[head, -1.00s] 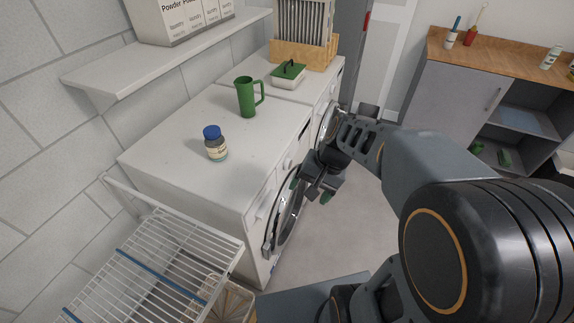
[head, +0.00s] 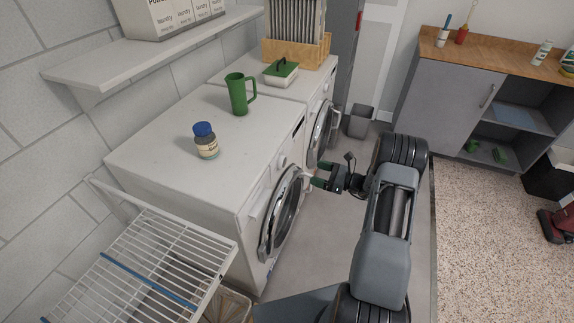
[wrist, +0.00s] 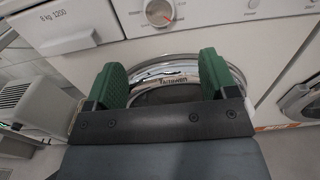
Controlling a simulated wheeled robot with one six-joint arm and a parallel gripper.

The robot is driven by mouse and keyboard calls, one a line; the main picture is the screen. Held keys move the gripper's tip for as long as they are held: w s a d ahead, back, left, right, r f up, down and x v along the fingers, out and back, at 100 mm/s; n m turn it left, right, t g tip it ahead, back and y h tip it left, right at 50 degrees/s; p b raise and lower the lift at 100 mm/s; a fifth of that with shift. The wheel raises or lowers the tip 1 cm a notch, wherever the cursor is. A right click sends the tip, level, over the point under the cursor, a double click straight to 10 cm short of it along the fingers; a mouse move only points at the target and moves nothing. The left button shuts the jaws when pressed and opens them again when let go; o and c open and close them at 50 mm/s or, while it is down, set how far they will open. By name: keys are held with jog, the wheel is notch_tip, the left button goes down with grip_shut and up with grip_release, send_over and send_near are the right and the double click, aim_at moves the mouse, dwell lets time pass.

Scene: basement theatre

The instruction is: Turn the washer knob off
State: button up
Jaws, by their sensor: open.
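The nearer white washer (head: 235,215) stands against the wall, its round door on the front. Its knob (wrist: 160,12) is a white dial with a red mark at the top middle of the wrist view; in the head view the knob (head: 283,161) is small, above the door. My gripper (head: 318,175) is open and empty in front of the washer, to the right of the door. In the wrist view its two green fingers (wrist: 163,75) stand apart in front of the door's upper rim, below the knob and not touching it.
A second white machine (head: 318,90) stands beyond the washer. A green mug (head: 238,95) and a blue-capped jar (head: 206,142) stand on the washer top. A wire drying rack (head: 150,262) is at the near left. Open floor lies right of my arm.

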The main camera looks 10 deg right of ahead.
aim_at(285, 163)
jog(key=p+x, duration=0.1)
jog(key=x, duration=1.1)
jog(key=shift+w+a, duration=0.15)
jog(key=shift+a, duration=0.2)
jog(key=shift+c, duration=0.3)
jog(key=c, duration=0.8)
jog(key=shift+c, duration=0.2)
jog(key=shift+f+n+b, duration=0.15)
jog(key=shift+n+b, duration=0.15)
jog(key=shift+b, duration=0.15)
